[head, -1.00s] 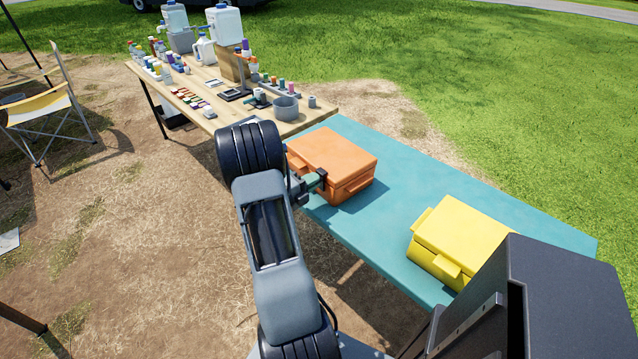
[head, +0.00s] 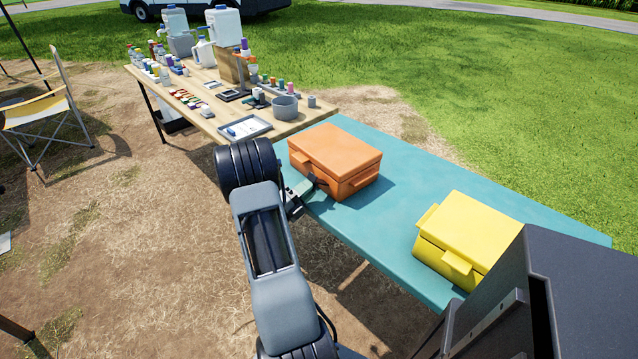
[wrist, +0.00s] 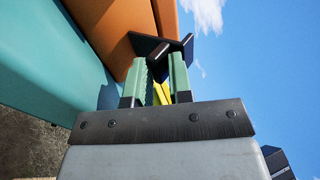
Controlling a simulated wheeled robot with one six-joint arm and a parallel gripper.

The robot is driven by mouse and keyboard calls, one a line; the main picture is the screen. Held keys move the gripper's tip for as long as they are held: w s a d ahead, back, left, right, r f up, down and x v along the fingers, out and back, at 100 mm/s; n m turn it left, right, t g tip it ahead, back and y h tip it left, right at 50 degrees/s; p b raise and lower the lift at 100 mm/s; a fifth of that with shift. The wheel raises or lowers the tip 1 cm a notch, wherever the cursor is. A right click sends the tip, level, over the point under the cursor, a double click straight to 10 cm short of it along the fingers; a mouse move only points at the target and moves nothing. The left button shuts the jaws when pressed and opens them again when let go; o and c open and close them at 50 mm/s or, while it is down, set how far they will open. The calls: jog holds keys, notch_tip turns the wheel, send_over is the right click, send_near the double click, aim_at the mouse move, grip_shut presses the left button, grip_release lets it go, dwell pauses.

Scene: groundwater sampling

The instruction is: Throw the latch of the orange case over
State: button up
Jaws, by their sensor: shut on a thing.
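The orange case (head: 336,158) stands closed at the left end of the teal table, with orange tabs on its front. It also shows close up at the upper left in the wrist view (wrist: 112,30). My gripper (head: 309,187) is at the front of the case, between two of its tabs. In the wrist view my gripper's green fingers (wrist: 165,78) are close together at a dark piece (wrist: 150,45) against the case front. They are shut on the latch, which is mostly hidden by the fingers, so its exact angle is hard to tell.
A yellow case (head: 466,238) stands on the right part of the teal table (head: 400,190). A wooden table (head: 190,110) behind holds bottles, a tray (head: 246,129) and a grey bowl (head: 285,107). Bare teal surface lies between the two cases.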

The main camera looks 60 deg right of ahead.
jog(key=shift+a+f+b, duration=0.1)
jog(key=shift+f+b, duration=0.3)
jog(key=shift+f, duration=0.3)
jog(key=shift+h, duration=0.3)
jog(key=shift+r, duration=0.1)
jog(key=shift+f, duration=0.2)
jog(key=shift+f+g+h+b, duration=0.4)
jog(key=shift+f+b, duration=0.1)
jog(key=shift+b, duration=0.25)
jog(key=shift+c, duration=0.3)
